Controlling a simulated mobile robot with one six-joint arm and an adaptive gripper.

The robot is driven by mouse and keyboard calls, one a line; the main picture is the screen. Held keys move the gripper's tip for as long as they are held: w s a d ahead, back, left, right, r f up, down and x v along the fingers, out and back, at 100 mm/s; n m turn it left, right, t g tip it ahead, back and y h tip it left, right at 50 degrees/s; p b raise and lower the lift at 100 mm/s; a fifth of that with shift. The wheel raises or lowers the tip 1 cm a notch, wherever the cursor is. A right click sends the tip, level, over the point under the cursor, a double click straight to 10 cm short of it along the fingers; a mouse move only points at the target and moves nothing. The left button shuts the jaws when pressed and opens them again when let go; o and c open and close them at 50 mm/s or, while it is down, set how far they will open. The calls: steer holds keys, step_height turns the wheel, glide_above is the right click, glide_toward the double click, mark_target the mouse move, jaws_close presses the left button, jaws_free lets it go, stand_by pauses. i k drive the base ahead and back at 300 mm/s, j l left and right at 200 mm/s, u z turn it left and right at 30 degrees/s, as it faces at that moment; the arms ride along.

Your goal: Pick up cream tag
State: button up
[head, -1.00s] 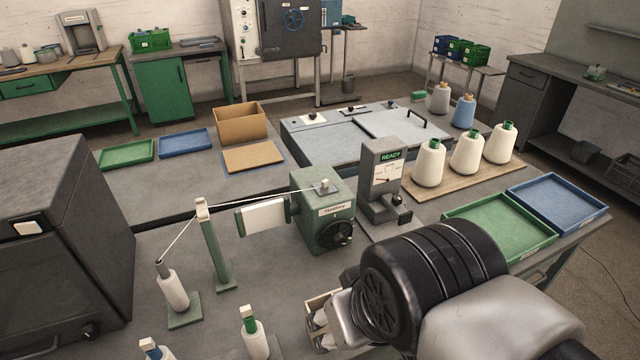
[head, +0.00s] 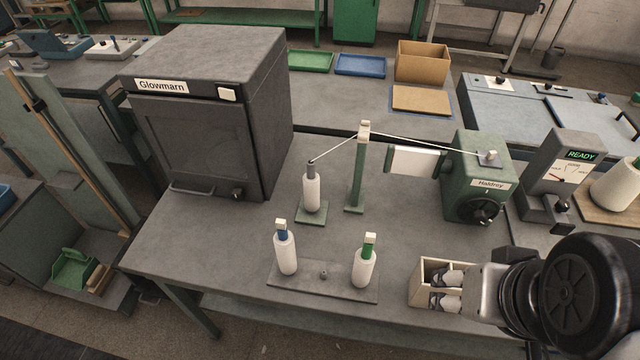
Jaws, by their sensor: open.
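I cannot pick out a cream tag with certainty. A small cream open box (head: 416,286) stands near the front edge of the bench, with a low wall facing the camera. My gripper (head: 447,289) is over this box, its two grey fingers apart. The fingers and wrist hide most of the inside, so I cannot tell what lies there. I see nothing held between the fingers.
A plate (head: 322,288) bears a blue-necked bobbin (head: 286,255) and a green-necked bobbin (head: 363,269) left of the box. A thread runs from a bobbin (head: 311,192) over a guide post (head: 358,175) to the green winder (head: 470,190). A dark cabinet (head: 205,120) stands left.

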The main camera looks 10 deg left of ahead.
mark_target(491, 155)
steer(key=i+l+z, duration=0.15)
steer(key=z, duration=0.2)
steer(key=i+z, duration=0.35)
